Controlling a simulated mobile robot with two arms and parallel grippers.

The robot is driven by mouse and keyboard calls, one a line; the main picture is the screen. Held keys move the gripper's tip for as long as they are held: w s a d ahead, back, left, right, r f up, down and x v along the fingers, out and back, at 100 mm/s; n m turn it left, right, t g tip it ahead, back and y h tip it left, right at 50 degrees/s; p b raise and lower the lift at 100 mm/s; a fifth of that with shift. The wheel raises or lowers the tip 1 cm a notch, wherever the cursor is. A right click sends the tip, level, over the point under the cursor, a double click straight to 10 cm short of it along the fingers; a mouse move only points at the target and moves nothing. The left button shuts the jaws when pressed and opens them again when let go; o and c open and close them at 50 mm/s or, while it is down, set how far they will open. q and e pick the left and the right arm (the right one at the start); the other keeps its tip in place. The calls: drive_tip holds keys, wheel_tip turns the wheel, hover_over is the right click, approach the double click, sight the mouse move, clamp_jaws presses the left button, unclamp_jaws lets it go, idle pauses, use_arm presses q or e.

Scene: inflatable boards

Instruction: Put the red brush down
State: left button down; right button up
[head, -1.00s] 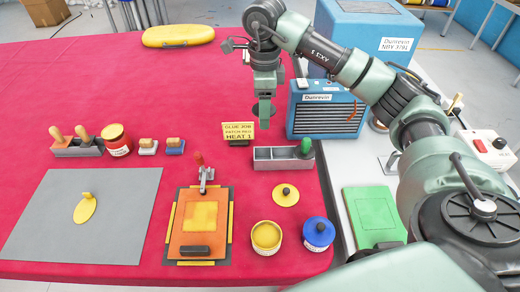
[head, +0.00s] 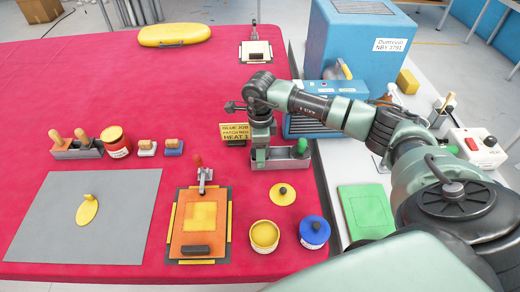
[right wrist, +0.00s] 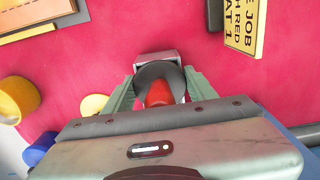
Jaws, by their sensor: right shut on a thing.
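My right gripper (head: 261,155) points down at the left part of a grey two-part holder (head: 288,163). In the right wrist view its fingers (right wrist: 157,98) are shut on the red brush (right wrist: 158,92), whose red part shows between them with a dark rounded piece around it. The holder (right wrist: 155,60) shows just beyond it. The brush's lower end is hidden, so I cannot tell whether it touches the holder. A green-handled brush (head: 301,146) stands in the holder's right part. My left gripper is not in view.
A sign (head: 234,133) stands just left of the holder. A yellow lid (head: 283,194), an open yellow pot (head: 264,235) and a blue pot (head: 314,231) lie in front. A blue heater box (head: 315,122) is behind, right. An orange clamped board (head: 192,238) lies to the left.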

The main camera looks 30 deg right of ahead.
drive_tip(key=shift+f+b, duration=0.4)
drive_tip(key=shift+b, duration=0.05)
drive_tip(key=o, duration=1.2)
